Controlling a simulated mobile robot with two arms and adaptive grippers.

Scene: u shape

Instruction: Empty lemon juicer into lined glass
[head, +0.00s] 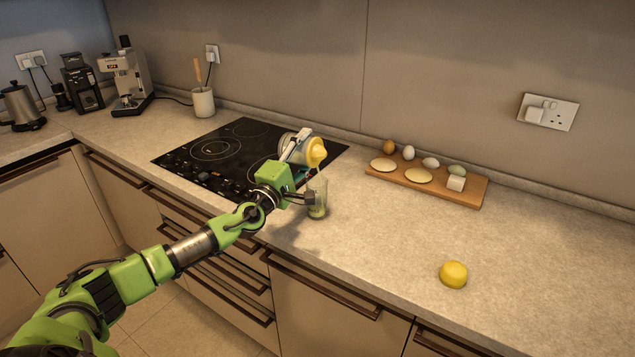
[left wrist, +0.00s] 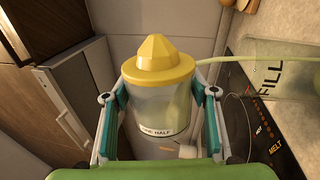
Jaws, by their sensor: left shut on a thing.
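The lemon juicer has a yellow ridged top (head: 316,152) and a clear jar body with a label reading "ONE HALF" in the left wrist view (left wrist: 158,105). My left gripper (head: 297,150) is shut around the jar body and holds it tilted above the counter. In the left wrist view, a thin pale green stream (left wrist: 225,60) runs from the juicer's top toward the right. The lined glass (head: 317,198) stands upright on the counter just below the juicer, with greenish liquid low in it. It also shows in the left wrist view (left wrist: 285,75), marked "FILL". My right gripper is not in view.
A black cooktop (head: 215,150) lies left of the glass. A yellow lemon piece (head: 453,274) rests on the counter at right. A wooden board (head: 468,192) with eggs and pale discs stands behind. The counter between glass and lemon piece is clear.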

